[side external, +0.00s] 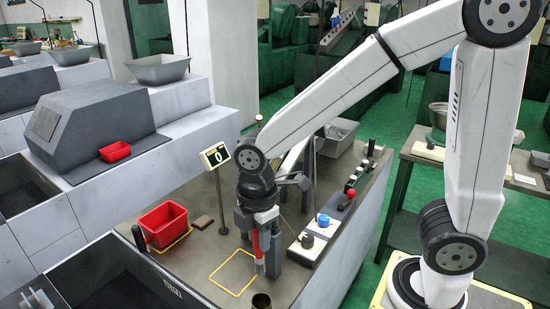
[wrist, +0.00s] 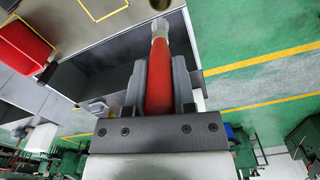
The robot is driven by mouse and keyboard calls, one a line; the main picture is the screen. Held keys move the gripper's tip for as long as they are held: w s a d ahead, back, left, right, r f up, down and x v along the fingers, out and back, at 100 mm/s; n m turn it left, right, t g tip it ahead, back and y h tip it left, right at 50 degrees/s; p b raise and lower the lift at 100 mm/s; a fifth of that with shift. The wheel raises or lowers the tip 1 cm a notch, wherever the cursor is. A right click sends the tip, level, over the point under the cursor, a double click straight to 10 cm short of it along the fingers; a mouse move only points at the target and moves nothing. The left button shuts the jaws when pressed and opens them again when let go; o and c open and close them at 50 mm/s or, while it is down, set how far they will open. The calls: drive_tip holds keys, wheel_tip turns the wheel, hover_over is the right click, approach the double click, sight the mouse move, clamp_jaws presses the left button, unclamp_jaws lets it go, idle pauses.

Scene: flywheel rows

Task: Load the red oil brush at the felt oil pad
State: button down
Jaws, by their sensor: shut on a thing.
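The red oil brush (side external: 256,245) hangs roughly upright, pale tip down, below my gripper (side external: 262,228) over the bench. In the wrist view my gripper (wrist: 160,88) is shut on the brush's red handle (wrist: 160,78), and the pale tip (wrist: 159,28) sticks out beyond the fingers. A small flat brown pad (side external: 202,222), which looks like the felt oil pad, lies on the bench left of my gripper, apart from the brush. I cannot tell whether the tip touches the bench.
A red bin (side external: 163,225) stands left of the pad. An empty yellow outline (side external: 233,272) marks the bench near the brush.

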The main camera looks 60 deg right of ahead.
drive_tip(key=w+d+r, duration=0.1)
drive_tip(key=w+d, duration=0.2)
drive_tip(key=w, duration=1.1)
drive_tip(key=w+d+r, duration=0.2)
drive_tip(key=w+d, duration=0.2)
drive_tip(key=w, duration=0.9)
drive_tip(key=w+d+f, duration=0.3)
drive_tip(key=w+d, duration=0.4)
wheel_tip(320, 180, down, 7)
drive_tip(key=shift+d+f, duration=0.15)
drive_tip(key=shift+d, duration=0.05)
drive_tip(key=shift+f, duration=0.15)
drive_tip(key=shift+f, duration=2.8)
drive_tip(key=shift+f, duration=0.45)
